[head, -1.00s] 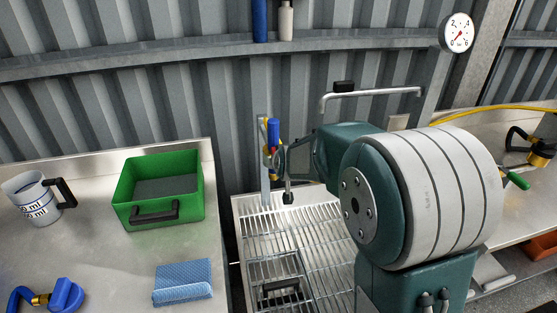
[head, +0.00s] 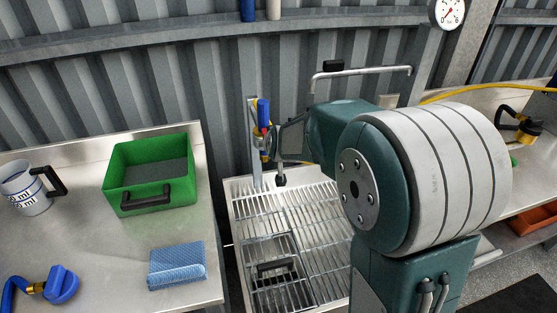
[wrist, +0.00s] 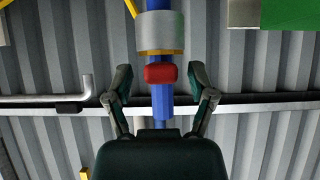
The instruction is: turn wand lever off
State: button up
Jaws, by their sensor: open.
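The wand is a blue upright tube (head: 263,112) at the back of the wash bay in the head view. In the wrist view its blue body (wrist: 161,105) runs down the middle, below a silver collar (wrist: 160,32). A red block (wrist: 160,73), which looks like the lever, sits just below the collar. My gripper (wrist: 159,70) is open, with one finger on each side of the red block and a visible gap to both. In the head view my arm partly hides the wand, and the gripper (head: 277,140) shows small beside it.
A slatted metal grate (head: 320,215) lies below the wand. To the left, a steel bench holds a green tote (head: 112,175), a measuring jug (head: 24,190), a blue cloth (head: 176,262) and a blue hose fitting (head: 62,285). A bent pipe (head: 360,72) crosses behind my arm.

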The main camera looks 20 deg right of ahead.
jog(key=s+r, duration=0.1)
jog(key=s, duration=1.3)
jog(key=shift+s+a+r, duration=0.15)
jog(key=shift+s+r, duration=0.25)
jog(key=shift+s, duration=0.1)
